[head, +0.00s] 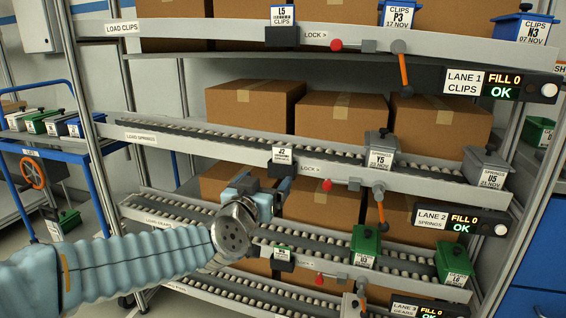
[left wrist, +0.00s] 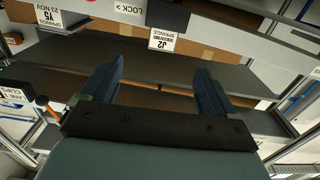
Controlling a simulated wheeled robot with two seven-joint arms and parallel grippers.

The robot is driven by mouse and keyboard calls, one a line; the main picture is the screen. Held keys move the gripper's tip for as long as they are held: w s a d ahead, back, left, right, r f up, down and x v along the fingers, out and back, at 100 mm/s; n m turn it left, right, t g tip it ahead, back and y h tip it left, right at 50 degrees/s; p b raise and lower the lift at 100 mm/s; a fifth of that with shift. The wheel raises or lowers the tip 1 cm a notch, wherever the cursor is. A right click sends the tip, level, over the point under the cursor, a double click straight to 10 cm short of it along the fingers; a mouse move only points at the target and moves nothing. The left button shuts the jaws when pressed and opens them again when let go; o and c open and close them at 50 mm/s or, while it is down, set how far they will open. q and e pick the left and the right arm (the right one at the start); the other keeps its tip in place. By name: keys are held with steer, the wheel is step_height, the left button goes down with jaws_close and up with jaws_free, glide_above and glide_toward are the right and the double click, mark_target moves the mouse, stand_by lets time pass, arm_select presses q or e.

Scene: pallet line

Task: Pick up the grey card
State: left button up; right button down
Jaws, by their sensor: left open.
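The grey card (head: 283,155), with a white J2 springs label, sits in a dark holder (head: 279,170) on the front rail of the middle lane. In the left wrist view, the card (left wrist: 163,39) shows upside down below the dark holder (left wrist: 168,15). My left gripper (head: 264,186) is just below the card and holder in the head view. In the left wrist view, its two blue fingers (left wrist: 157,85) are spread apart with nothing between them, and the card appears beyond their tips, between them. My right gripper is not in view.
Grey bins Y5 (head: 381,150) and U5 (head: 487,167) stand right of the card on the same lane. A red knob (head: 327,185) and an orange-handled lever (head: 380,205) are on that rail. The lower roller lane (head: 320,247) runs below my gripper.

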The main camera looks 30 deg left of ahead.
arm_select(q)
glide_toward(282, 156)
steer(key=x, duration=0.2)
steer(key=p+x, duration=0.1)
steer(key=x, duration=0.5)
steer(key=shift+w, duration=0.1)
steer(key=shift+c, duration=0.3)
steer(key=c, duration=1.1)
steer(key=shift+o, duration=0.2)
